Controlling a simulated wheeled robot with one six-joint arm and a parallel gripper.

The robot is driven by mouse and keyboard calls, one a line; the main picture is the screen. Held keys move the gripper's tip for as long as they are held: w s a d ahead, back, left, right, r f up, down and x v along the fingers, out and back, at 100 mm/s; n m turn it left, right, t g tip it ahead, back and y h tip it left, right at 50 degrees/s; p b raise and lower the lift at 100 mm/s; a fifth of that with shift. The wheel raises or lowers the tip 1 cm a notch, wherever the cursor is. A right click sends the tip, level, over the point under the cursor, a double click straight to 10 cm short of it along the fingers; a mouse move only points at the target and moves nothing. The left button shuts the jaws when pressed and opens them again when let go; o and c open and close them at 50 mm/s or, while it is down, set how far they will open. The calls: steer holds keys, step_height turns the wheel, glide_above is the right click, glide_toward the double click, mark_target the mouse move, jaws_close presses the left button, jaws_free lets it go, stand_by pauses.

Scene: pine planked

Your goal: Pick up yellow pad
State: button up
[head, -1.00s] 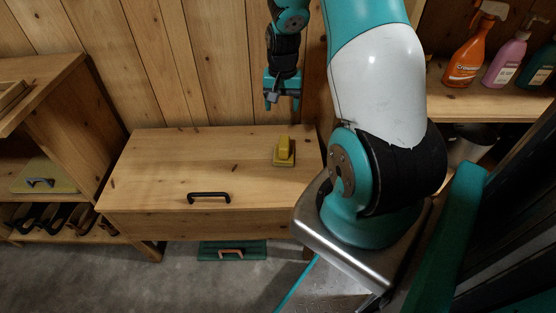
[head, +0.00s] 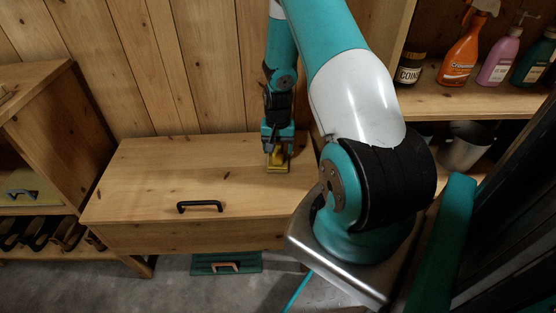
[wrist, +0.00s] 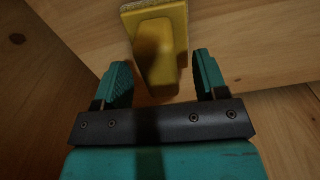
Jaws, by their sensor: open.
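The yellow pad (head: 277,168) lies on the right part of the wooden chest's lid (head: 150,165). It has a flat base and a raised yellow grip. My gripper (head: 278,147) is over it in the head view and hides much of its upper part. In the wrist view the pad's grip (wrist: 156,55) points toward my open gripper (wrist: 160,82). The near end of the grip lies between the two teal fingers, with a gap on each side. I cannot tell how high the fingertips are above the lid.
The chest has a black handle (head: 200,206) at its front. A shelf at right holds an orange spray bottle (head: 463,50), a dark jar (head: 410,67) and other bottles. A wooden rack (head: 50,120) stands at left. A green pad (head: 226,263) lies on the floor.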

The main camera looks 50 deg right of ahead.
mark_target(278, 146)
step_height(278, 146, down, 2)
steer(key=shift+f, duration=0.25)
steer(key=c, duration=1)
steer(key=shift+r, duration=0.15)
steer(key=shift+c, duration=0.2)
step_height(278, 146, up, 20)
steer(key=p, duration=0.4)
